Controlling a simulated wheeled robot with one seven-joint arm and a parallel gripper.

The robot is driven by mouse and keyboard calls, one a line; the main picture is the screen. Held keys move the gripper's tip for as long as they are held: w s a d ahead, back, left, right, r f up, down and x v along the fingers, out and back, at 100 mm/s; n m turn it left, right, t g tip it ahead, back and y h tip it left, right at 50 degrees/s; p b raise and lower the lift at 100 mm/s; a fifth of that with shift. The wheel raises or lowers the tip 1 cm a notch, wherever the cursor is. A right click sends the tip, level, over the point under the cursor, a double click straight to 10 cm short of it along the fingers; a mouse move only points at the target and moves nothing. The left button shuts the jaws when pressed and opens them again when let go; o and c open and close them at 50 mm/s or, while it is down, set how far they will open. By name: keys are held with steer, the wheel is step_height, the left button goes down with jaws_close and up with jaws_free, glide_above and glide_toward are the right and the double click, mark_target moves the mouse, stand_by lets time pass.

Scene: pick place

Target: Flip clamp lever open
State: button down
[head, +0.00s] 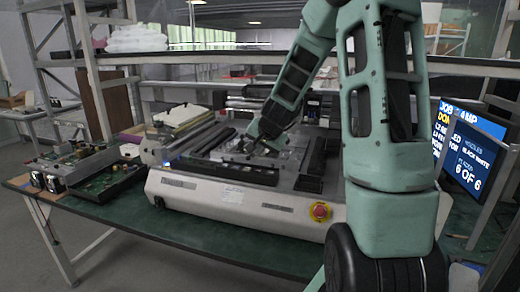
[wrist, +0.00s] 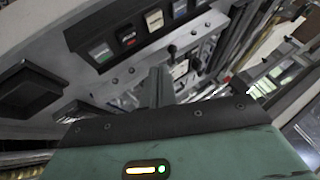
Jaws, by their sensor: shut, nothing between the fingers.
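The clamp lever cannot be told apart for certain. A small dark knob (wrist: 172,49) on a light bracket in the wrist view may be part of it. My gripper (wrist: 160,74) shows there as grey fingers held together, just below that knob in the picture; I cannot tell whether they touch it. In the head view my gripper (head: 246,146) reaches down into the middle of the white bench machine (head: 235,200), between its dark rails. My arm and the small scale hide details of the fixture there.
A panel of coloured buttons (wrist: 128,38) sits close above my fingers in the wrist view. A red emergency stop (head: 320,211) is on the machine's front. Circuit boards in a black tray (head: 108,186) lie at left, and a screen (head: 472,150) stands at right. The green table front is clear.

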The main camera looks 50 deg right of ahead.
mark_target(251, 156)
steer(key=x, duration=0.6)
steer(key=shift+w+d+f, duration=0.15)
steer(key=shift+w+f, duration=0.1)
steer(key=shift+f, duration=0.05)
steer(key=shift+w+a+r+m+p, duration=0.15)
steer(key=shift+a+m+p, duration=0.15)
steer(key=shift+p, duration=0.45)
